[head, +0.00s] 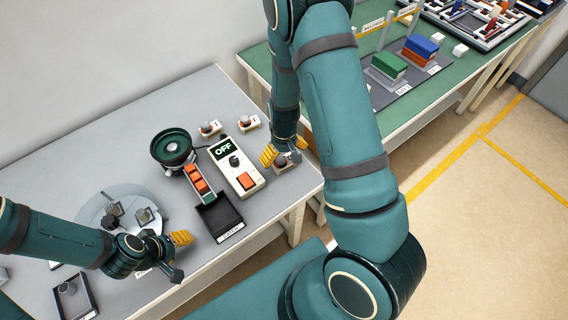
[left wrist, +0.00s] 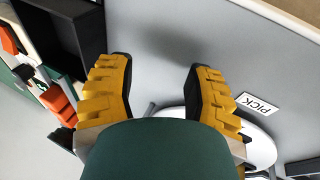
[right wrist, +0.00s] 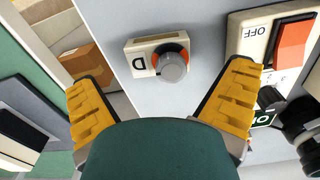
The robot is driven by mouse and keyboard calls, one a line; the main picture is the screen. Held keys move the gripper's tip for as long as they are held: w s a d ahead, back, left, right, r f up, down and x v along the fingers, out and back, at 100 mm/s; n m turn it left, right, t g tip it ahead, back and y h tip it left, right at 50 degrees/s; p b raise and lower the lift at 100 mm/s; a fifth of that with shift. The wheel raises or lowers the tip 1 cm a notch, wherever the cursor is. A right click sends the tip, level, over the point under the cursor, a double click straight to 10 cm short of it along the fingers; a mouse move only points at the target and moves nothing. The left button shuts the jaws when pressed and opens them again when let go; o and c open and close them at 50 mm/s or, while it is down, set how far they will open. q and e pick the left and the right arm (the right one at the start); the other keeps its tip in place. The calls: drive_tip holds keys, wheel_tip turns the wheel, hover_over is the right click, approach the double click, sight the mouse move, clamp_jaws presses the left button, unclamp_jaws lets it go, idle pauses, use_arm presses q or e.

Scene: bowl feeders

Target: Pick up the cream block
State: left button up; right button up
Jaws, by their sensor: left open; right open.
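No block is plainly cream. I cannot tell whether either is the cream block. My left gripper (head: 178,257) is open and empty above the front of the grey table, right of the round grey plate (head: 87,211).
The grey table holds a dark green bowl feeder (head: 172,148), orange blocks (head: 197,180) on a chute, a black tray (head: 219,215) and a cream OFF control box (head: 236,167). On the green table (head: 405,98), a grey mat bears stacked coloured blocks.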

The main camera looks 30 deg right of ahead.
sight(279, 171)
drive_tip(key=f, duration=0.5)
drive_tip(key=shift+w+d+b, duration=0.1)
drive_tip(key=shift+w+b, duration=0.1)
drive_tip(key=shift+b, duration=0.1)
drive_tip(key=shift+r, duration=0.1)
drive_tip(key=c, duration=1.2)
